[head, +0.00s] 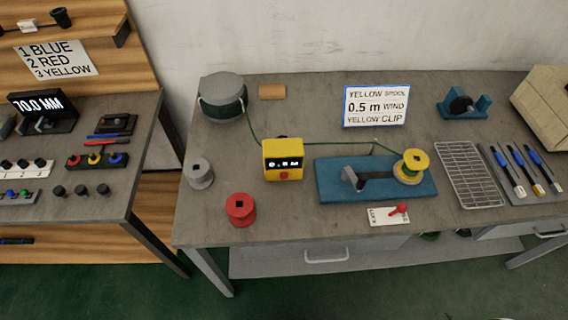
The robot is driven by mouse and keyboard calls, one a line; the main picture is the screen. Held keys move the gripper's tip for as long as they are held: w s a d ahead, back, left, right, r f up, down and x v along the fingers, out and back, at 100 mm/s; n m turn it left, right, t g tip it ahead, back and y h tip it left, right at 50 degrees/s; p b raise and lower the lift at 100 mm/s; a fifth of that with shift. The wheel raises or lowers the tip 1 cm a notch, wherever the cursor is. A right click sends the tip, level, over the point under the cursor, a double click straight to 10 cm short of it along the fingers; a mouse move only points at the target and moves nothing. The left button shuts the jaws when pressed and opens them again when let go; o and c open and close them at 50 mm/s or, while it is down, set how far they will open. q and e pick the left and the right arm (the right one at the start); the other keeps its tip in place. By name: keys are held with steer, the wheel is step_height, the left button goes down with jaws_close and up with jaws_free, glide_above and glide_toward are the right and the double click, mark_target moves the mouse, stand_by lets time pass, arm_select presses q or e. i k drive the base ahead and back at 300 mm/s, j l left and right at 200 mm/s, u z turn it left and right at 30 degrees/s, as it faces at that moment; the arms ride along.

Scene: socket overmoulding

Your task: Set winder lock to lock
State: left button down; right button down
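The winder lock is a small white plate (384,218) with a red lever (399,209), lying at the front edge of the table below the winder. The lever leans toward the right end of the plate; dark lettering at the left end is too small to read surely. The winder is a blue base (330,188) with a dark grey crank (352,179) and a yellow spool (416,161) with green cord on it. The cord runs from a large grey drum (221,87) past a yellow meter box (283,171). Neither of my grippers is in view.
A red spool (240,209) and a grey spool (199,174) stand left of the meter. A wire rack (467,175) and several blue-handled tools (524,157) lie to the right. A sign (376,106) stands behind the winder.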

mark_target(401, 208)
steer(key=z, duration=1.2)
